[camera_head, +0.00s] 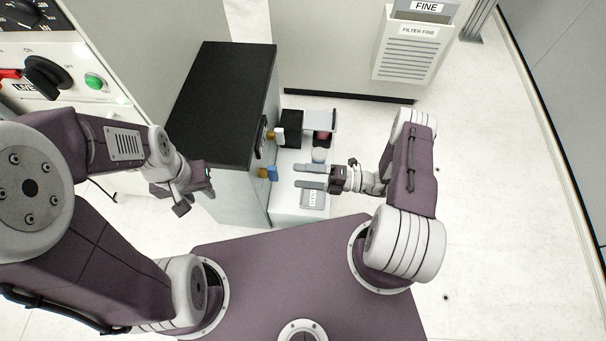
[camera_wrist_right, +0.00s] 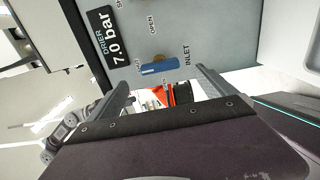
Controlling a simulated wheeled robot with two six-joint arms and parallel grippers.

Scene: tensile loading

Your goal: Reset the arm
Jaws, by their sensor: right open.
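My right gripper (camera_head: 298,176) is open, with its two grey fingers spread and pointing left toward the side of a black-topped cabinet. In the right wrist view my right gripper (camera_wrist_right: 165,88) shows both fingers apart with nothing held between them. A blue valve handle (camera_wrist_right: 160,68) on a grey panel shows ahead of the gap, beside the words INLET and OPEN, apart from the fingers. The blue handle also shows in the head view (camera_head: 272,173). My left gripper (camera_head: 195,190) is in front of the cabinet's left side, and its jaw opening is unclear.
The black-topped cabinet (camera_head: 225,100) stands between my arms. A low white unit (camera_head: 290,205) with small fittings sits right of it. A control panel with a green button (camera_head: 94,81) is at upper left. A FILTER FINE box (camera_head: 412,50) hangs at the back. Floor at right is clear.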

